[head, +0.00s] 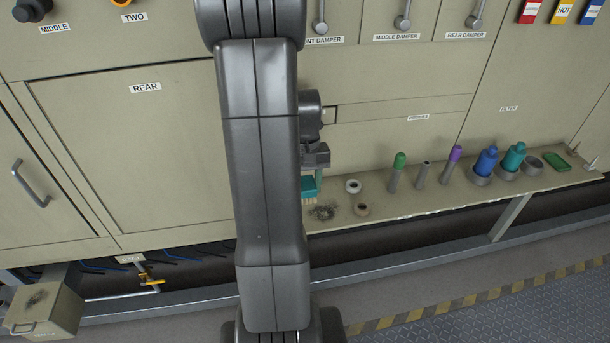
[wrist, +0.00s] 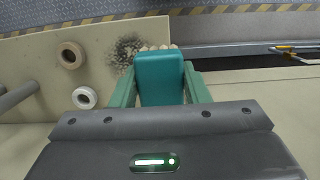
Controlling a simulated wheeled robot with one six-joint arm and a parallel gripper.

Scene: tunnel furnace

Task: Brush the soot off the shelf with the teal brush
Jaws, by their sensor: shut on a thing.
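The teal brush (wrist: 162,78) is held between the two green fingers of my gripper (wrist: 160,92) in the wrist view. Its pale bristle tips show past its far edge. In the head view the teal brush (head: 308,186) shows just right of my arm, bristles down, over the left end of the shelf (head: 430,196). A dark soot patch (head: 324,211) lies on the shelf beside and below the brush. In the wrist view the soot (wrist: 124,52) lies just left of the bristles. Whether the bristles touch the shelf I cannot tell. My arm hides part of the shelf's left end.
A white ring (head: 353,186) and a tan ring (head: 362,210) lie right of the soot. Farther right stand a green-topped post (head: 398,172), a purple-topped post (head: 452,165), a blue bottle (head: 486,162) and a teal bottle (head: 513,157). The furnace panel (head: 400,135) rises behind the shelf.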

